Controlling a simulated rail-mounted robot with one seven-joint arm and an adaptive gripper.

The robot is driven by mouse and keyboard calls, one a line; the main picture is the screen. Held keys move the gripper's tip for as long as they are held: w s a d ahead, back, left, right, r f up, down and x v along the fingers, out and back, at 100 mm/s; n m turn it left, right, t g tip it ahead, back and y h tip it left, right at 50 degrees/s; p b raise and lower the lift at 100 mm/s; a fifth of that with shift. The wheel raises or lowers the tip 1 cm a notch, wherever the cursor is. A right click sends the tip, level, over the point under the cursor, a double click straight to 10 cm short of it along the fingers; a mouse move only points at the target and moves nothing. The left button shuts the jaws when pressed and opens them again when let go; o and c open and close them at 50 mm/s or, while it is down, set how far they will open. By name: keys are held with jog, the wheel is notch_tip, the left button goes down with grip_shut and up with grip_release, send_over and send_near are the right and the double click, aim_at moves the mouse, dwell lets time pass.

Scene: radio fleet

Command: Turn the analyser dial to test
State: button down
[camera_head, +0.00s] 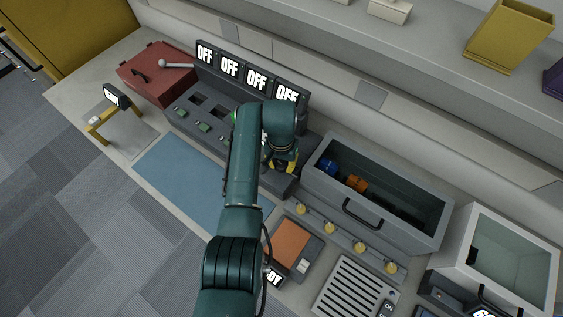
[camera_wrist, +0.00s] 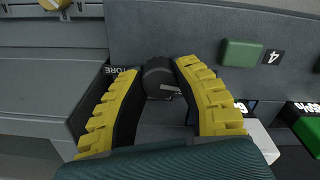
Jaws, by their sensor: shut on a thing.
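A dark round dial (camera_wrist: 160,80) with a pale mark shows in the wrist view, on the grey front of a console. A label reading "STORE" (camera_wrist: 124,70) is just left of it. My gripper (camera_wrist: 170,85) has its yellow ridged fingers on either side of the dial, shut on it. In the head view my gripper (camera_head: 282,165) is at the right end of the grey console (camera_head: 222,108), and my arm hides the dial there. Several displays on the console read "OFF" (camera_head: 256,80). A "TEST" label cannot be made out.
A green button (camera_wrist: 240,53) marked 4 is right of the dial. In the head view, an open grey drawer-like bin (camera_head: 440,215) holds blue and orange items. A red case (camera_head: 155,72), blue mat (camera_head: 180,175) and orange pad (camera_head: 292,243) are nearby.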

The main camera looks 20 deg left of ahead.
aim_at(281, 164)
jog(key=m+p, duration=0.1)
jog(key=m, duration=0.2)
jog(key=shift+f+m+p, duration=0.1)
jog(key=shift+m+p, duration=0.2)
jog(key=shift+m, duration=1.7)
jog(key=c, duration=0.7)
grip_release()
notch_tip(281, 164, up, 12)
jog(key=shift+r, duration=0.1)
